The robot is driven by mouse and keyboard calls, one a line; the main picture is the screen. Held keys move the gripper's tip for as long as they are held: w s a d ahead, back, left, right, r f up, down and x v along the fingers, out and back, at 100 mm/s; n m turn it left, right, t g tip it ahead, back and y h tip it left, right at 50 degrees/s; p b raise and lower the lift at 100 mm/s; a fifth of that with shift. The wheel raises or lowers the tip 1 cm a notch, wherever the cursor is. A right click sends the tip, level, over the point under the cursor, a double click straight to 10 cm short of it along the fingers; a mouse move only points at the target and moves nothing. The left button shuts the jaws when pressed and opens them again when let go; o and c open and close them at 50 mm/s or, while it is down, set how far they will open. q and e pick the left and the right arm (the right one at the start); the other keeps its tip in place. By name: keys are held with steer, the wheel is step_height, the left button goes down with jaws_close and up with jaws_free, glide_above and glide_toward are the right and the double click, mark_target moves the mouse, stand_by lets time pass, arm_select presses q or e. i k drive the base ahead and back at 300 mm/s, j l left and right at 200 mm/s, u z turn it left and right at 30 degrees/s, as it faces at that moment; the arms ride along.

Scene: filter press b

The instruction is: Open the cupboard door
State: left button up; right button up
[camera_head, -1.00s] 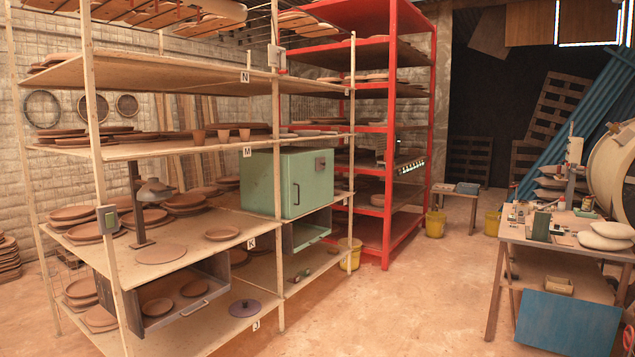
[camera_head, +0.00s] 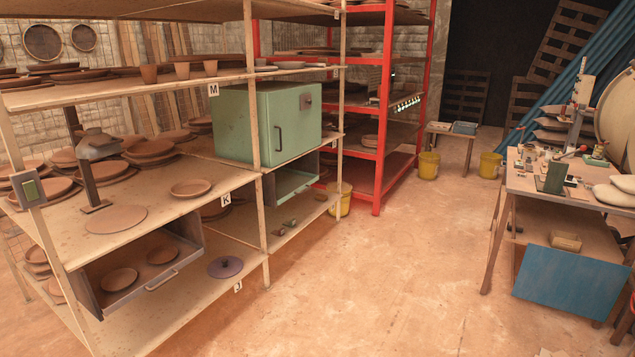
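A green cupboard (camera_head: 238,124) stands on the middle shelf of the wooden rack, to the right of the label M post. Its door (camera_head: 295,122) faces right and looks shut. The door has a dark vertical handle (camera_head: 278,139) on its left part and a small dark fitting (camera_head: 305,102) near its upper right. A rack post passes in front of the cupboard's side. Neither of my grippers shows in the head view.
The wooden rack (camera_head: 163,217) holds clay plates and cups. An open drawer (camera_head: 150,277) juts out low on it. A red rack (camera_head: 387,110) stands behind. A workbench (camera_head: 570,190) stands at right. The floor (camera_head: 390,270) between is clear.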

mark_target(292, 132)
steer(key=i+u, duration=0.1)
steer(key=i, duration=1.1)
steer(key=i+l, duration=0.15)
steer(key=i, duration=1.05)
steer(key=j+u, duration=0.05)
